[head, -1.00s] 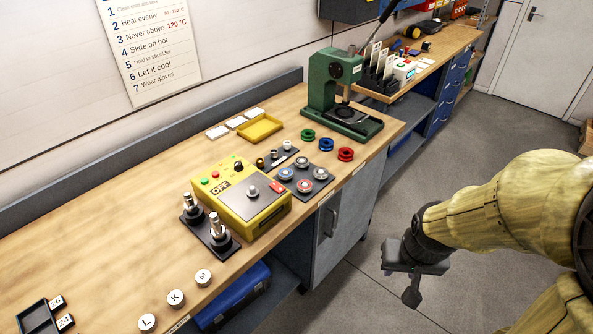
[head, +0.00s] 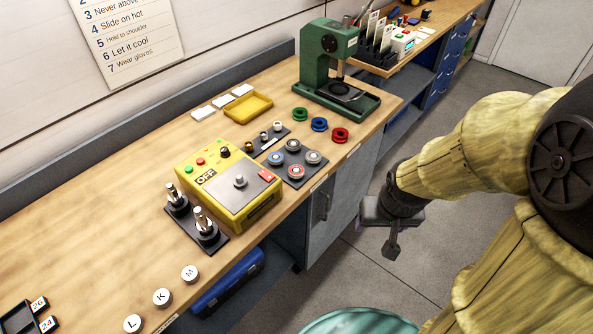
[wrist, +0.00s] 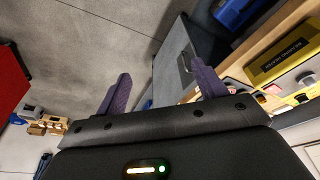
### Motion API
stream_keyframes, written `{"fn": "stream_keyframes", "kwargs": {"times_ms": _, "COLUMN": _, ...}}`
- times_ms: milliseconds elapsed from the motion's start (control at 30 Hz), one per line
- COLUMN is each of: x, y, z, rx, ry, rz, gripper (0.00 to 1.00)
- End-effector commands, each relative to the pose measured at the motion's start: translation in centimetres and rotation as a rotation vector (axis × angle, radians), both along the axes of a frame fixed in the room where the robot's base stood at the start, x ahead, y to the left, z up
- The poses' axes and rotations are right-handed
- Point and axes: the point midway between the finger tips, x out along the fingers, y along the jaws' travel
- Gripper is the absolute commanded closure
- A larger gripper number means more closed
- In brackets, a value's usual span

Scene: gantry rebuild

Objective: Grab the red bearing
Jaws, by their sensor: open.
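A small round bearing with a red ring (head: 296,171) sits on a dark grey plate (head: 293,184) on the bench, in the head view. Bearings with blue (head: 276,158) and grey (head: 313,157) faces sit beside it. A larger red grooved ring (head: 340,135) stands apart near the bench's front edge, right of the plate. My gripper (head: 391,244) hangs over the floor, in front of the bench and away from the bearings. In the wrist view its purple fingers (wrist: 163,82) are spread with nothing between them. The red-ringed bearing cannot be made out there.
A yellow control box (head: 228,190) stands left of the plate, with two metal posts (head: 190,215) beside it. A green press (head: 330,75) stands behind the coloured rings. A cabinet (head: 340,195) is under the bench. The floor between my arm and the bench is clear.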

Motion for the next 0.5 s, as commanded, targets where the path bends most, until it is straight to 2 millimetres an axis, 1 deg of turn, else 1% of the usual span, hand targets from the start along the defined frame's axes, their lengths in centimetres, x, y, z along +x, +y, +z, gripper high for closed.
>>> {"fn": "stream_keyframes", "kwargs": {"times_ms": 133, "x": 2.4, "y": -0.4, "z": -0.8, "rx": -0.030, "ry": -0.052, "rz": 0.072, "gripper": 0.29}}
{"fn": "stream_keyframes", "kwargs": {"times_ms": 267, "x": 5.6, "y": -0.5, "z": -2.2, "rx": -0.053, "ry": -0.138, "rz": 0.181, "gripper": 0.29}}
{"fn": "stream_keyframes", "kwargs": {"times_ms": 400, "x": 8.7, "y": 0.1, "z": -4.0, "rx": -0.048, "ry": -0.245, "rz": 0.311, "gripper": 0.29}}
{"fn": "stream_keyframes", "kwargs": {"times_ms": 500, "x": 10.4, "y": 0.9, "z": -5.1, "rx": -0.024, "ry": -0.328, "rz": 0.397, "gripper": 0.29}}
